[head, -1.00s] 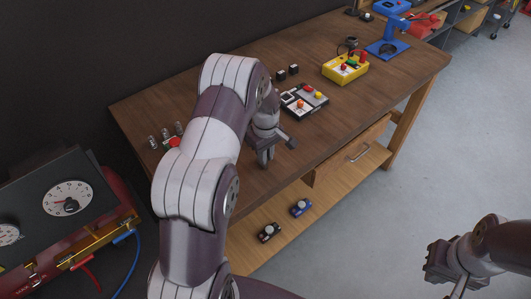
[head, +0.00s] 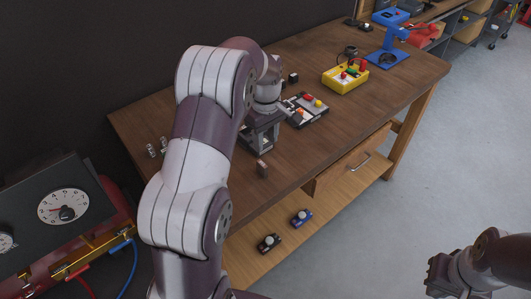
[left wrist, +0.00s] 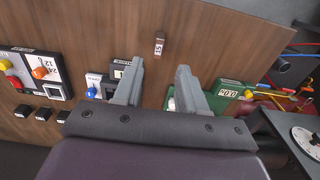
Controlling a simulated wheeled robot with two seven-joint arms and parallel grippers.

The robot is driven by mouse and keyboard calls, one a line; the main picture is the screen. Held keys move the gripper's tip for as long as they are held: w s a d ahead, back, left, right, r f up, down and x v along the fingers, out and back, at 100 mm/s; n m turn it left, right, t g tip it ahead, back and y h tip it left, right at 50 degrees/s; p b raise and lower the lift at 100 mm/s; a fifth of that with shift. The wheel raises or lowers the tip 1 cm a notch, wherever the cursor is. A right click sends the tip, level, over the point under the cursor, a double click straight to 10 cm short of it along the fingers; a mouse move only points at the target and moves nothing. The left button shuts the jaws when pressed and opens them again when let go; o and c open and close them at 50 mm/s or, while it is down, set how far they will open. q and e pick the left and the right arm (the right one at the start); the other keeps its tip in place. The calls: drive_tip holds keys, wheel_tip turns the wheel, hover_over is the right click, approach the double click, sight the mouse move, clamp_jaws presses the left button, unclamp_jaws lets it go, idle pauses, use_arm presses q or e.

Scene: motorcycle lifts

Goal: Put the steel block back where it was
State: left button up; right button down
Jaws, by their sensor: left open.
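A small upright block (left wrist: 159,43) with a pale face marked 15 stands on the wooden bench in the left wrist view. It looks like the steel block, its sides appearing brownish. In the head view the block (head: 262,168) stands near the bench's front edge. My left gripper (left wrist: 160,68) is open and empty, its two fingers apart with the block beyond the tips, not between them. In the head view my left gripper (head: 258,138) is just behind the block. My right gripper (head: 445,272) hangs over the floor at lower right; its jaw state is unclear.
A device with a blue button (left wrist: 91,92) and a green device with a display (left wrist: 222,95) lie close beside my left fingers. A button panel (head: 305,110) and a yellow box (head: 345,77) stand farther along. Bare bench surrounds the block.

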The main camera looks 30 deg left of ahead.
use_arm(q)
drive_tip(key=s+d+m, duration=0.5)
drive_tip(key=s+m, duration=0.2)
drive_tip(key=s, duration=0.2)
drive_tip(key=s+d+m+t, duration=0.1)
drive_tip(key=s+d+m, duration=0.4)
drive_tip(key=s, duration=0.5)
drive_tip(key=shift+d+r+m, duration=0.25)
drive_tip(key=shift+d+m, duration=0.05)
drive_tip(key=shift+m, duration=0.6)
drive_tip(key=shift+s, duration=0.2)
drive_tip(key=shift+w, duration=0.1)
